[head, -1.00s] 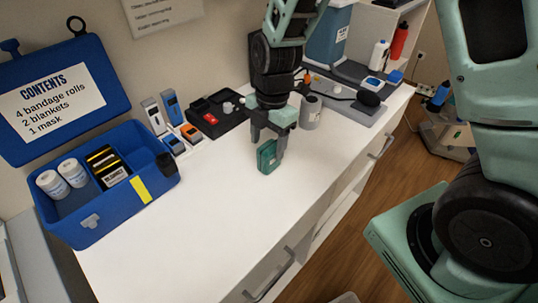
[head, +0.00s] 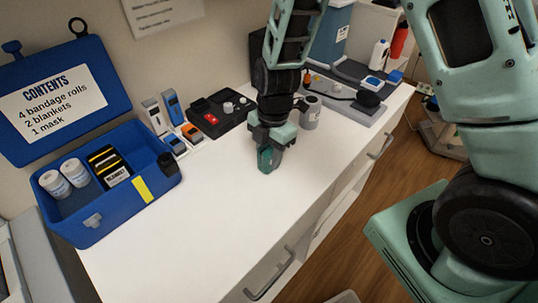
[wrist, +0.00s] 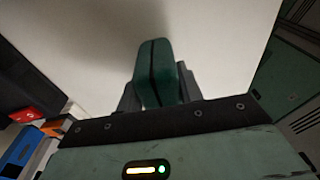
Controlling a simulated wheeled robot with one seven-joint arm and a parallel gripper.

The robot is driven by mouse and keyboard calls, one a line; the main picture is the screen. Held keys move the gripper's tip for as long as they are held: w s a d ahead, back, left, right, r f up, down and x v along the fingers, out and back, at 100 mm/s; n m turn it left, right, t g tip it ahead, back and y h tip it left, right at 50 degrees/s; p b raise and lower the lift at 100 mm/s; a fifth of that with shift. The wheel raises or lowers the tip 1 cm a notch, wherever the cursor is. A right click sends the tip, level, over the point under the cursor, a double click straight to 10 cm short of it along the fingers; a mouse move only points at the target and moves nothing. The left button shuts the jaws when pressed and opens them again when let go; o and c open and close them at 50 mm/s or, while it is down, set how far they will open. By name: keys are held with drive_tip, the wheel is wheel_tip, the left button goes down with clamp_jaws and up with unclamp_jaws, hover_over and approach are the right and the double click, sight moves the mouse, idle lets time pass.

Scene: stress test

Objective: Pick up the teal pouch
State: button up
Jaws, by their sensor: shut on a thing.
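The teal pouch (head: 265,160) is a small, dark teal upright block with a dark seam along its edge. It is over the white counter (head: 215,220), near the middle of the head view. My gripper (head: 270,152) is shut on the pouch from above, with a finger on each side. The wrist view shows the pouch (wrist: 155,72) between the two dark fingers (wrist: 157,92). I cannot tell whether the pouch's bottom touches the counter.
An open blue box (head: 110,215) with white rolls and black-and-yellow packs stands at left. Small devices (head: 172,110) and a black tray (head: 215,115) sit along the wall. A grey cup (head: 310,112) stands just right of my gripper. The front counter is clear.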

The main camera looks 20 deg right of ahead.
wheel_tip(320, 180, up, 10)
drive_tip(key=shift+r+b, duration=0.1)
drive_tip(key=shift+b, duration=0.3)
idle(1.0)
